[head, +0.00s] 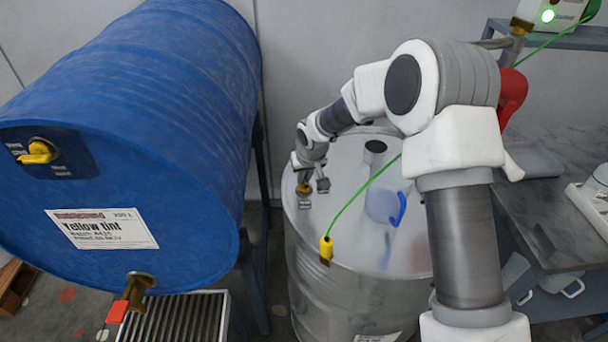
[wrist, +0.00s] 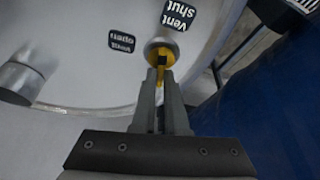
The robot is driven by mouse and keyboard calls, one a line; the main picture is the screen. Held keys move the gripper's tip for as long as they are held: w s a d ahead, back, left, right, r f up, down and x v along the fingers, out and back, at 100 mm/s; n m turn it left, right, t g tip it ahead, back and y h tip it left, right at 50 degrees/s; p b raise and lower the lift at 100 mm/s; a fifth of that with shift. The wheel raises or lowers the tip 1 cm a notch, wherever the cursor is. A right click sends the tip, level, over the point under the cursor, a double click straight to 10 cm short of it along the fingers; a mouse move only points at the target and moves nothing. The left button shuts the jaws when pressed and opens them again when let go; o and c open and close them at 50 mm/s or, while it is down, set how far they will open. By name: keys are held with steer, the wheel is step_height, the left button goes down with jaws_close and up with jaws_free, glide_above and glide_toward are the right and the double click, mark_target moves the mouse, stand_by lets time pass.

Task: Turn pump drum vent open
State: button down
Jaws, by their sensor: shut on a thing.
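The silver drum (head: 345,265) stands upright in the middle of the head view. On its lid, near the left rim, is a yellow vent handle (head: 304,188); it also shows in the wrist view (wrist: 163,53) on a round metal boss. My gripper (head: 312,186) reaches down over it, and in the wrist view its two fingers (wrist: 161,78) are shut on the handle. A "Vent shut" label (wrist: 178,14) lies just above the boss, and a "Vent open" label (wrist: 121,41) lies to its left. The fingers partly hide the handle, so its exact pointing is unclear.
A blue "Yellow tint" drum (head: 150,130) lies on a stand at left, with its own yellow knob (head: 37,152). A yellow clamp (head: 326,248) on a green cable grips the silver drum's front rim. A grey bench (head: 560,215) stands at right.

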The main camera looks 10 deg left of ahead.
mark_target(315, 190)
steer(key=n+y+p, duration=0.1)
steer(key=n, duration=0.2)
steer(key=shift+r+n+g+p, duration=0.1)
steer(key=shift+n+g+p, duration=0.2)
steer(key=shift+p, duration=0.05)
steer(key=n+g+y+p, duration=0.1)
steer(key=n, duration=0.2)
steer(key=shift+n, duration=0.3)
steer(key=n, duration=0.2)
steer(key=n+g, duration=0.1)
steer(key=shift+n+g+y, duration=0.3)
steer(key=shift+n, duration=0.1)
steer(key=shift+n+g+b, duration=0.65)
steer(key=shift+n+g, duration=0.15)
steer(key=shift+n, duration=1.3)
steer(key=c, duration=0.9)
jaws_free()
steer(key=shift+c, duration=0.2)
steer(key=v, duration=0.7)
steer(key=shift+w+r, duration=0.15)
steer(key=shift+r, duration=0.05)
